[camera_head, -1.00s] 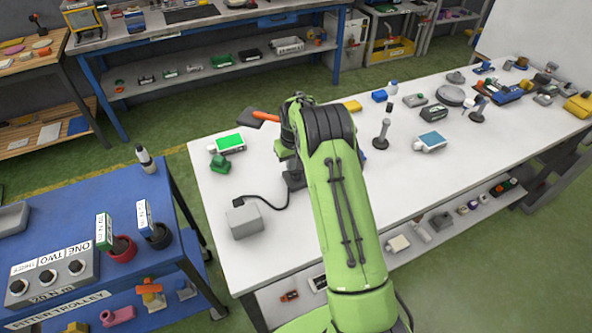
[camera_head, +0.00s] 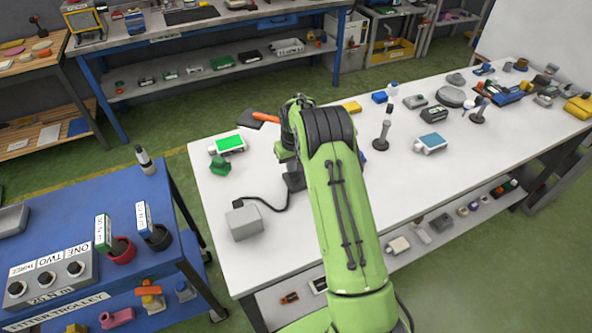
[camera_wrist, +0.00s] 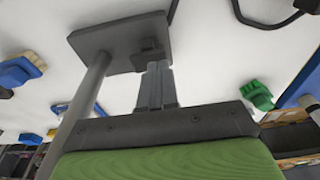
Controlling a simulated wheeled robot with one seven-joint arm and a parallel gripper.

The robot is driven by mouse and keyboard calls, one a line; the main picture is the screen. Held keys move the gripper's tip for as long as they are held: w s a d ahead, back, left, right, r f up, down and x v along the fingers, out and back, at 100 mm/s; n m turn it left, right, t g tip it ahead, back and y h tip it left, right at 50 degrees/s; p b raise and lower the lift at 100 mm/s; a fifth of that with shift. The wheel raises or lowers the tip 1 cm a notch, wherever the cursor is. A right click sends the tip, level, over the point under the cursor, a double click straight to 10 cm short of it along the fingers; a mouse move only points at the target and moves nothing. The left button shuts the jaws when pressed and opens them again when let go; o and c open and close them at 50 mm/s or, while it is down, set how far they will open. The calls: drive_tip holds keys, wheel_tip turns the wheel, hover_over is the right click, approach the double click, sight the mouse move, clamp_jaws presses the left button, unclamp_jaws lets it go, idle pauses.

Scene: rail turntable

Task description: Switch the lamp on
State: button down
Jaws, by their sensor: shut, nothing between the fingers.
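The lamp appears in the wrist view as a dark grey rectangular base (camera_wrist: 110,38) with a round grey post (camera_wrist: 84,98) at its left. In the head view a bit of the dark base (camera_head: 294,182) shows left of my arm, which hides my gripper. The lamp's head is not clearly visible, and I cannot tell whether it is lit.
A black cable runs from the base to a grey box (camera_head: 244,220) on the white table (camera_head: 225,190). A green-faced device (camera_head: 228,144) and a green part (camera_head: 220,166) lie at the left. Another upright post (camera_head: 383,135) stands right of my arm. A blue trolley (camera_head: 75,210) is at the left.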

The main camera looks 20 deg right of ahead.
wheel_tip(320, 180, up, 6)
drive_tip(key=p, duration=0.3)
idle(0.4)
drive_tip(key=shift+r, duration=0.1)
drive_tip(key=s+a+r+t, duration=0.1)
drive_tip(key=s+a+r, duration=0.3)
drive_tip(key=s+r, duration=0.45)
drive_tip(key=s+a+r+t, duration=0.1)
drive_tip(key=s+a+r, duration=0.2)
drive_tip(key=s+r, duration=0.55)
drive_tip(key=s+a+r+t+b, duration=0.1)
drive_tip(key=s+a, duration=0.1)
drive_tip(key=s, duration=0.7)
drive_tip(key=s+a+r+t, duration=0.1)
drive_tip(key=s+a+r, duration=0.1)
drive_tip(key=s, duration=0.8)
drive_tip(key=shift+s+b, duration=0.25)
drive_tip(key=shift+b, duration=0.1)
